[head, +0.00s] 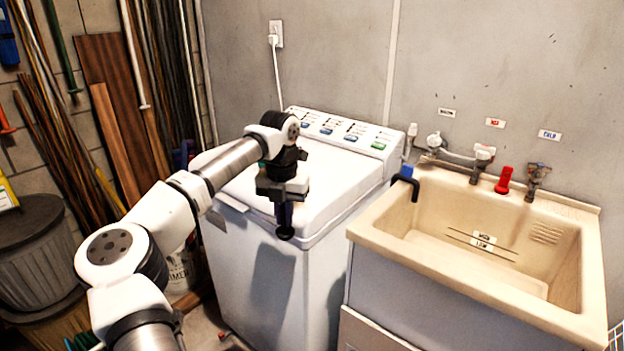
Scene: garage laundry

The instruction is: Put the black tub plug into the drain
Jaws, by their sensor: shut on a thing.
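My gripper (284,212) points down in front of the washing machine's front edge. It is shut on the black tub plug (285,232), a small dark round piece that shows just below the fingers. The beige laundry tub (398,246) stands to the right, well apart from my gripper. The tub's drain does not show; the front wall hides part of the tub floor (480,268).
The white washing machine (330,178) stands left of the tub, with its lid shut. A black hook-shaped piece (408,184) sits on the tub's left rim. A red object (504,180) and taps (483,157) stand along the back rim. The tub's inside looks clear.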

